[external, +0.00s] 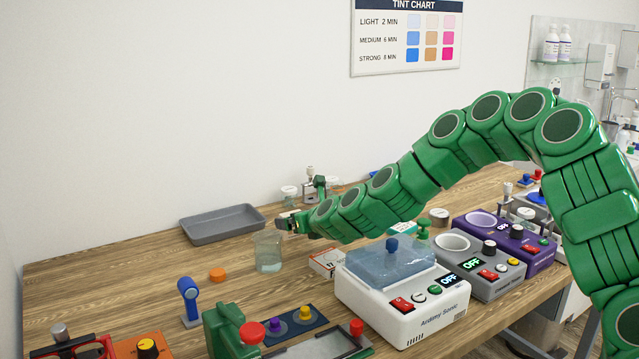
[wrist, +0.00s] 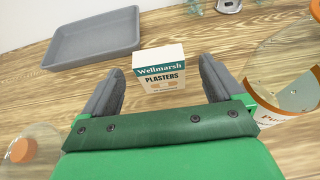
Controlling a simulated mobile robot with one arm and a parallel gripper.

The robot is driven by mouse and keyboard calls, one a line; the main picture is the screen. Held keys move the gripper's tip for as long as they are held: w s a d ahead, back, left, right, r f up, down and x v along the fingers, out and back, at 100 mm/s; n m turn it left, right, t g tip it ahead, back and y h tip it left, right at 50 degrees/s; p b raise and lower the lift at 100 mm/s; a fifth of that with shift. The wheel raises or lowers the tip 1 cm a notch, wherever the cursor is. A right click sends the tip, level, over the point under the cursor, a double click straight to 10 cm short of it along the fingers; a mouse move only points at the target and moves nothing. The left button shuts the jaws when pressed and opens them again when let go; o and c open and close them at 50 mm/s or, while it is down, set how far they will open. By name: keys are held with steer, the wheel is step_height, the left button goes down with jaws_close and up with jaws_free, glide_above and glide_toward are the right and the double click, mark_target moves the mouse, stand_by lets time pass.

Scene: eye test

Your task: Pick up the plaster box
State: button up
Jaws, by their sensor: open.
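The plaster box (wrist: 162,70) is a small white carton with a teal band reading Wellmarsh and the word PLASTERS. In the wrist view it stands upright on the wooden table, between the tips of my gripper (wrist: 160,80). The two grey fingers are wide apart, with clear gaps on both sides of the box. I cannot tell whether the box is between the tips or just beyond them. In the external view my gripper (external: 284,223) is low over the table, beside a glass beaker (external: 268,254); I cannot make out the plaster box there.
A grey tray (external: 222,224) lies behind and left of my gripper. In the wrist view a clear labelled container (wrist: 290,75) is close on the right. A small white and red box (external: 326,263) and a white Ardmy Sonic machine (external: 400,300) stand in front right.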

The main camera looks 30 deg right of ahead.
steer(key=shift+x, duration=2.4)
steer(key=shift+c, duration=0.2)
steer(key=c, duration=1)
